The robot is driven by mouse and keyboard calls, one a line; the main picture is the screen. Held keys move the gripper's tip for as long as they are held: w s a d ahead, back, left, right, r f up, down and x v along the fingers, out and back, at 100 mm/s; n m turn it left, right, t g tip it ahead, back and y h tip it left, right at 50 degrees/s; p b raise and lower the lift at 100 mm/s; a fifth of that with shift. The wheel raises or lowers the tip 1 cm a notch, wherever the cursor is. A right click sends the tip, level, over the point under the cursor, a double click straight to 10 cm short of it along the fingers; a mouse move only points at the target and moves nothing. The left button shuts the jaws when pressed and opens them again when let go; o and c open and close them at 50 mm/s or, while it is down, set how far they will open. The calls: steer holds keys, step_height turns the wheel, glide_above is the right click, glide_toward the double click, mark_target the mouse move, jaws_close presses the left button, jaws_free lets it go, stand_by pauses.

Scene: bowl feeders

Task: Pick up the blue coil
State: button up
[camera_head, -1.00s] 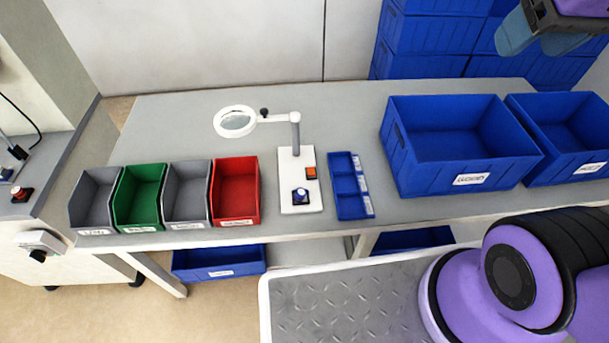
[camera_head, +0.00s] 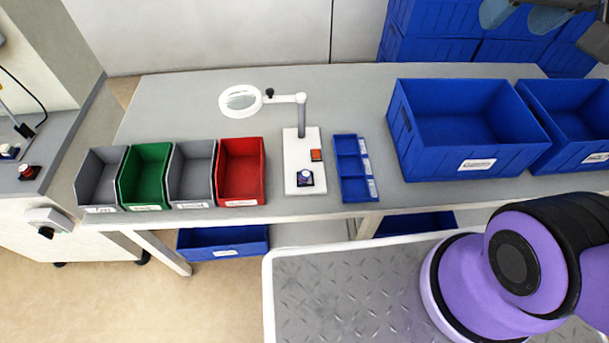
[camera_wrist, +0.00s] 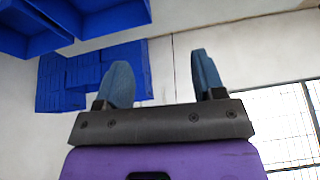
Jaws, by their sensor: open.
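A small dark blue piece (camera_head: 305,178), which may be the blue coil, sits on the white base (camera_head: 291,148) of the magnifier stand. It is too small to identify surely. My gripper (camera_head: 522,16) is at the top right edge of the head view, partly cut off, high and far from that piece. In the wrist view my gripper (camera_wrist: 162,75) has its two blue fingers spread apart with nothing between them. The wrist view faces the wall and blue bins, so no coil shows there.
Grey, green and red bins (camera_head: 241,172) stand left on the table (camera_head: 330,95). A magnifier (camera_head: 241,99) overhangs near the stand. A blue divided tray (camera_head: 353,168) lies right of it. Two large blue crates (camera_head: 466,130) fill the right side. The table's back left is clear.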

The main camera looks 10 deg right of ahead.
steer(key=w+a+f+m, duration=0.2)
steer(key=w+a+f, duration=0.3)
steer(key=w+f, duration=0.3)
steer(key=m+g+y, duration=0.1)
steer(key=m+g, duration=0.2)
steer(key=m, duration=0.4)
glide_above(306, 173)
steer(key=s+d, duration=0.2)
steer(key=s+d+f+x, duration=0.1)
steer(key=s+d+x, duration=0.15)
steer(key=x, duration=1.35)
steer(key=s+d+x, duration=0.1)
steer(key=s+x, duration=0.2)
steer(key=x, duration=1.4)
steer(key=shift+a+x, duration=0.15)
steer(key=shift+x, duration=1.5)
steer(key=shift+a+x, duration=0.15)
steer(key=shift+x, duration=1.5)
steer(key=shift+a+x, duration=0.15)
steer(key=shift+x, duration=1.55)
steer(key=shift+s+r, duration=0.1)
steer(key=shift+c, duration=0.3)
steer(key=c, duration=1)
steer(key=shift+r, duration=0.2)
